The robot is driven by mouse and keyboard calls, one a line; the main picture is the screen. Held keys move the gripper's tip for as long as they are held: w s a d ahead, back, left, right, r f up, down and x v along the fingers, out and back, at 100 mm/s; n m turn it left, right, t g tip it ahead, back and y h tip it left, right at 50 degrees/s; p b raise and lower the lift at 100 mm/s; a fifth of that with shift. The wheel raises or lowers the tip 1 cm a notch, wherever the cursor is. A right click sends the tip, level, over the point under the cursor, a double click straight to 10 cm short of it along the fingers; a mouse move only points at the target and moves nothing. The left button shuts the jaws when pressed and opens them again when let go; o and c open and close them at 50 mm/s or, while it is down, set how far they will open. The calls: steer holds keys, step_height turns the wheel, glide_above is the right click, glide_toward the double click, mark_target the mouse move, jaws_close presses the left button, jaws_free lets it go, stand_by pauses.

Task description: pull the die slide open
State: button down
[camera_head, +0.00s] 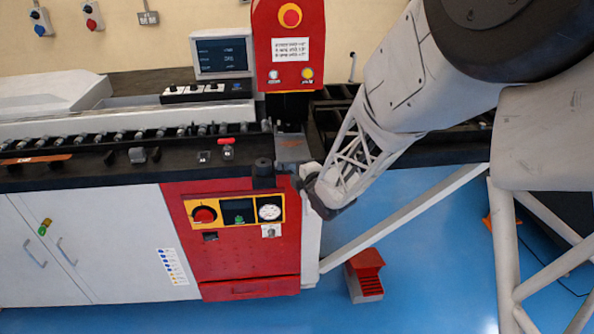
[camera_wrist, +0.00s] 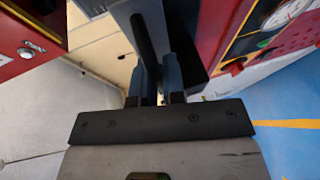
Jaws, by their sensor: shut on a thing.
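The die slide (camera_head: 291,149) shows as a grey block below the red press head in the head view. My gripper (camera_head: 299,181) is at its front right edge, by the machine's front corner. In the wrist view my gripper (camera_wrist: 158,84) has its two dark fingers close together at a black bar-shaped handle (camera_wrist: 143,38), which runs along a grey surface. The gripper is shut on this handle. The fingers hide the handle's near end, and my wrist partly covers the grip in the head view.
Blue floor in front is mostly free.

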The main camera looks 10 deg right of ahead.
steer(key=s, duration=2.1)
steer(key=shift+s, duration=0.4)
steer(key=c, duration=1.5)
jaws_free()
steer(key=shift+s, duration=0.1)
steer(key=shift+v, duration=3.8)
steer(key=shift+r, duration=0.1)
steer(key=shift+d, duration=0.1)
